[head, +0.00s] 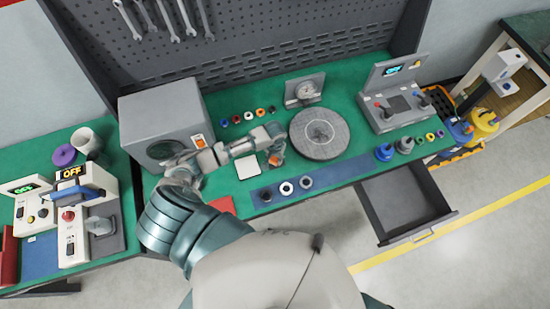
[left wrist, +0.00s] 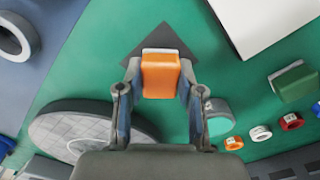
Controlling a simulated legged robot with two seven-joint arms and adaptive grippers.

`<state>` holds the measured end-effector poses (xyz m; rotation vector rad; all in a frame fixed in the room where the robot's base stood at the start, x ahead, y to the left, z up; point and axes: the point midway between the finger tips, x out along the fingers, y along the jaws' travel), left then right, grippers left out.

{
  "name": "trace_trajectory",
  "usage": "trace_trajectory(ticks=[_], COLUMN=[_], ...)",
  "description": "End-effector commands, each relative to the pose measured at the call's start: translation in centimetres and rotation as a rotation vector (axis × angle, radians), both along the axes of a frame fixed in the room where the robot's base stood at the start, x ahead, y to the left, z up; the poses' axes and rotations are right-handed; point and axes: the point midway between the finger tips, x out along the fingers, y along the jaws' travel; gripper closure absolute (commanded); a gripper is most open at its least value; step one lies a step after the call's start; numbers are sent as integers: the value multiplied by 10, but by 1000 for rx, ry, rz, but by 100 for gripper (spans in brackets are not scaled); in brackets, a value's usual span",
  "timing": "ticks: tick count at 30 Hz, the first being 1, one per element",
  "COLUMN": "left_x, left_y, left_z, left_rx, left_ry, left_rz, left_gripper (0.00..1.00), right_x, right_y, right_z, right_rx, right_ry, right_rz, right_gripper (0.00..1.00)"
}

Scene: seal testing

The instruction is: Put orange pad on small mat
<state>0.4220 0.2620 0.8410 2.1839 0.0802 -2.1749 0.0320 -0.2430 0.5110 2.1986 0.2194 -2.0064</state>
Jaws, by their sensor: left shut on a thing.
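The orange pad (left wrist: 160,76) is between the two fingers of my left gripper (left wrist: 158,92). It has a pale layer along its far edge. In the head view my left gripper (head: 275,157) is over the green bench, between a white square (head: 248,167) and the round grey disc, with a bit of orange at its tips. My right gripper is not in view.
The round grey disc (head: 320,133) stands right of my gripper. A blue strip (head: 325,180) with several rings lies along the front edge. A grey box (head: 160,125) is on the left. A green block (left wrist: 297,84) and small coloured rings lie near. An open drawer (head: 405,205) juts out below.

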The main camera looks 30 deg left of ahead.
Motion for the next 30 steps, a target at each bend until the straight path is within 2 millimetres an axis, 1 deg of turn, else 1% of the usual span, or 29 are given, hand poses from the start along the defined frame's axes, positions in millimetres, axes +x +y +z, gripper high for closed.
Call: trace_trajectory(ticks=[3, 12, 13, 14, 15, 16, 25, 28, 30], left_x=[2, 1, 1, 1, 1, 1, 1, 1, 2], left_y=[0, 0, 0, 0, 0, 0, 0, 0, 0], left_z=[-9, -11, -11, -11, -11, -11, -9, -2, 10], left_rx=[0, 1, 1, 1, 1, 1, 0, 0, 0], left_ry=[-3, -3, -3, -3, -3, -3, -3, -4, -6], left_rz=[0, 0, 0, 0, 0, 0, 0, 0, 0], left_gripper=[98, 98, 59, 51, 41, 38, 38, 38, 38], right_x=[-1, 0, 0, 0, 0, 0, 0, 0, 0], right_y=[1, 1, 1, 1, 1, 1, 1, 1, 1], right_z=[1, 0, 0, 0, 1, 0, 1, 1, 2], right_rx=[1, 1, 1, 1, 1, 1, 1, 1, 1], right_ry=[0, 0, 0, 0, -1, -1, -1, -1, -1], right_rz=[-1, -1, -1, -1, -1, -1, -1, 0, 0], right_gripper=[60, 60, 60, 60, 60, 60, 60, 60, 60])
